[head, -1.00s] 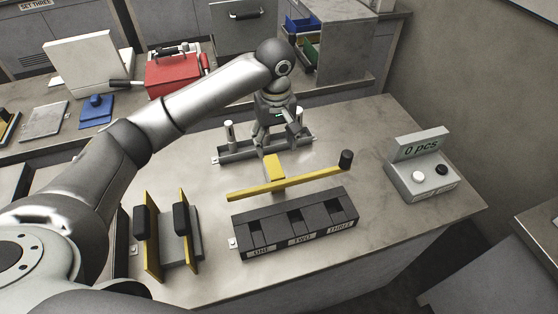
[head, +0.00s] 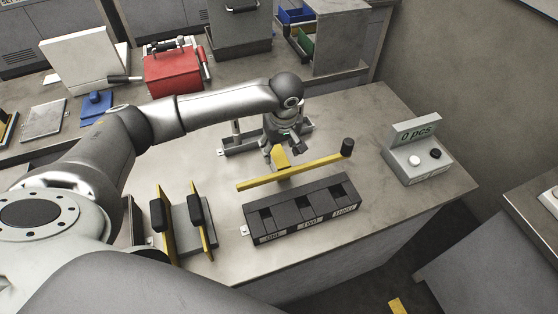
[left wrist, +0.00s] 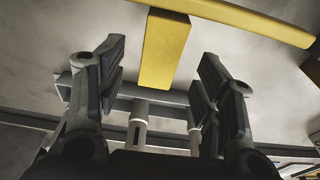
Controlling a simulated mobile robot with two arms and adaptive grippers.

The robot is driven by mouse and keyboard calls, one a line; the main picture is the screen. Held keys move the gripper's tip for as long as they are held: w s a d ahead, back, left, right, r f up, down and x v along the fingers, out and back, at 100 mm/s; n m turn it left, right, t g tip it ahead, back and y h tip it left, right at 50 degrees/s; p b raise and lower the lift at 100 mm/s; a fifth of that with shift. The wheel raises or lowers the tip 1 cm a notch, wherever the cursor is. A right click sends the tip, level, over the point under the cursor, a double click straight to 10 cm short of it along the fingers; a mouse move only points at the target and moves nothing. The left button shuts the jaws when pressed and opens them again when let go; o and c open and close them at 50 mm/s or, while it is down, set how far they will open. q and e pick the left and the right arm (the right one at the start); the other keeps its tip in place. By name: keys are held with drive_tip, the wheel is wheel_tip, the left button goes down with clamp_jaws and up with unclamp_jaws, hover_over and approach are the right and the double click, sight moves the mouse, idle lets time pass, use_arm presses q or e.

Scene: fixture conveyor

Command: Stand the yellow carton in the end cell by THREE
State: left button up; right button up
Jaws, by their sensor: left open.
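The yellow carton (head: 281,157) is on the table against the long yellow bar (head: 300,172), partly hidden by my gripper in the head view. In the left wrist view the carton (left wrist: 164,48) lies ahead, between the lines of the two fingers. My left gripper (head: 281,148) is open, low and close to the carton, and not closed on it. The black tray (head: 260,240) in front of the bar has cells labelled ONE, TWO and THREE. The THREE cell (head: 341,192) is at its right end and looks empty. My right gripper is not in view.
A grey rail fixture with posts (head: 235,146) stands behind the gripper. The bar has a black knob (head: 347,147). A counter box (head: 418,160) reading "0 pcs" stands right. A yellow-and-black holder (head: 186,222) stands left of the tray. Table around the tray's right is clear.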

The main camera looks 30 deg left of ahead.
sight(279, 156)
use_arm(q)
drive_tip(key=f, duration=0.3)
drive_tip(key=shift+w+a, duration=0.15)
drive_tip(key=shift+a, duration=0.05)
drive_tip(key=shift+p, duration=0.35)
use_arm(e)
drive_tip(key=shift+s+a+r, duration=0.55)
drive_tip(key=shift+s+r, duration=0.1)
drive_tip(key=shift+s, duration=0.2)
use_arm(q)
drive_tip(key=shift+f, duration=0.2)
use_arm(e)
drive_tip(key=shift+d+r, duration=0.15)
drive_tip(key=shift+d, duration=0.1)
use_arm(q)
drive_tip(key=shift+p, duration=0.3)
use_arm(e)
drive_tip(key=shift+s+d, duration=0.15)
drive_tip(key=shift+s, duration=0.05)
use_arm(q)
drive_tip(key=c, duration=1.2)
